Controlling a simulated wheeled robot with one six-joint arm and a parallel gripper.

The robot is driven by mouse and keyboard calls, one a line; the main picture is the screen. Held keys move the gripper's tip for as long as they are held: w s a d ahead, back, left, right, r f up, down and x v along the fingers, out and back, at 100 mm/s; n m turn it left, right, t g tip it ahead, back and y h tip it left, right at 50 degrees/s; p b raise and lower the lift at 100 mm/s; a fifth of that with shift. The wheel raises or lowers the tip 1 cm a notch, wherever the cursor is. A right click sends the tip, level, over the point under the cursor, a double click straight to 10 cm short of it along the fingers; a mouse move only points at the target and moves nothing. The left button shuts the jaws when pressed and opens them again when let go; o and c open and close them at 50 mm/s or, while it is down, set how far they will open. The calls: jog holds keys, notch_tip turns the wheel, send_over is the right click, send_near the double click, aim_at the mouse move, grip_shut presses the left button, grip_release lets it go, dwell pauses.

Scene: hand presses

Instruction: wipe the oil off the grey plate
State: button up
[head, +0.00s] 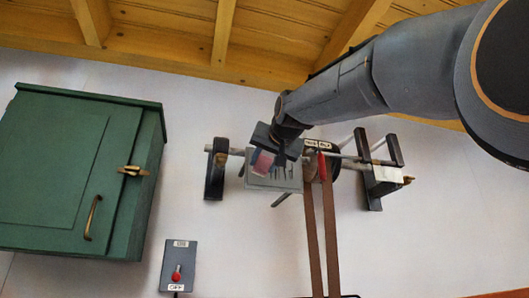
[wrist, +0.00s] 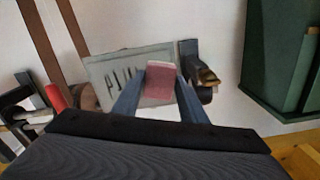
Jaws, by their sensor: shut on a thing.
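The grey plate (head: 287,183) is fixed among the shaft and brackets on the white wall. It also shows in the wrist view (wrist: 104,66), pale grey with dark marks like letters. I cannot clearly tell any oil on it. My gripper (head: 266,150) is shut on a dull red pad (head: 262,163) with a paler edge. In the wrist view the red pad (wrist: 160,85) sits between the two fingers of my gripper (wrist: 160,100), in front of the plate and covering part of it. I cannot tell whether the pad touches the plate.
A green cabinet (head: 70,170) hangs at the left. Brown belts (head: 322,240) run down just right of the plate. Dark brackets (head: 215,170) stand at both sides of it. Wooden beams (head: 225,30) cross the top.

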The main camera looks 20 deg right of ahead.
aim_at(263, 156)
jog(key=r, duration=0.1)
jog(key=s+r, duration=0.1)
jog(key=r, duration=0.1)
jog(key=shift+s, duration=0.25)
jog(key=shift+w+f+p, duration=0.1)
jog(key=shift+w+p, duration=1.25)
jog(key=shift+w, duration=1.55)
jog(key=shift+w, duration=0.95)
jog(key=shift+d, duration=0.1)
jog(key=shift+s+d, duration=0.1)
jog(key=shift+d, duration=1.6)
jog(key=shift+d+b, duration=1.35)
jog(key=shift+d, duration=3.75)
jog(key=shift+a+p, duration=1.25)
jog(key=shift+a, duration=5.65)
